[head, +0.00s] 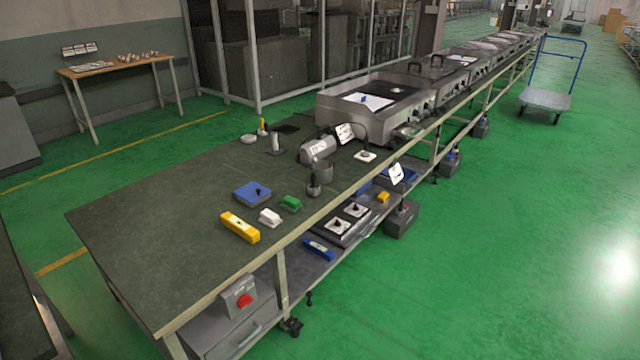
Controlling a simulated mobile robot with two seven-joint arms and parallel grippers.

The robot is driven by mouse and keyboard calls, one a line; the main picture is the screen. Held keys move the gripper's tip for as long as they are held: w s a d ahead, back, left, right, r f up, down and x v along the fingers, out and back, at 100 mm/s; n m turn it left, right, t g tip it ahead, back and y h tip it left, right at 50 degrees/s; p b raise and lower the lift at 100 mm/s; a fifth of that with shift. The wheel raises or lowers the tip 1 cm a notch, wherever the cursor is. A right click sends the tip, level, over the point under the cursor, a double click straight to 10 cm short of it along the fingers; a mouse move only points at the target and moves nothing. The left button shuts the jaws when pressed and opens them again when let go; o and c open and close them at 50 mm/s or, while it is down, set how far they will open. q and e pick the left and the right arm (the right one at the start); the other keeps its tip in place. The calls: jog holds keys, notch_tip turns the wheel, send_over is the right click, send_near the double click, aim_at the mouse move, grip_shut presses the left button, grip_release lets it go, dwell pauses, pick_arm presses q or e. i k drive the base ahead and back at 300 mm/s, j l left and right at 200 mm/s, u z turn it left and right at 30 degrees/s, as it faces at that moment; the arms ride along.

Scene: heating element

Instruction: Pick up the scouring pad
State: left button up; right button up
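A small green block (290,203), which looks like the scouring pad, lies on the dark green top of the long workbench (150,225), near its right edge. A small white block (269,217) lies just to its left and nearer the camera. A yellow bar-shaped tool (240,227) lies farther left and nearer. Neither of my grippers shows in the head view.
Grey cups (320,175) and a grey metal device (317,149) stand behind the green block. A lower shelf holds a blue tool (318,250) and a dark plate (342,225). The bench top's left part is bare. Green floor (480,270) to the right is clear.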

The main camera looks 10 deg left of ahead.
aim_at(291, 204)
jog(key=i+j+z, duration=0.1)
jog(key=i+z, duration=0.15)
jog(key=i, duration=1.15)
jog(key=i+u, duration=0.35)
jog(key=i, duration=0.3)
jog(key=i+l+u, duration=0.15)
jog(key=i+u, duration=0.2)
jog(key=i, duration=0.3)
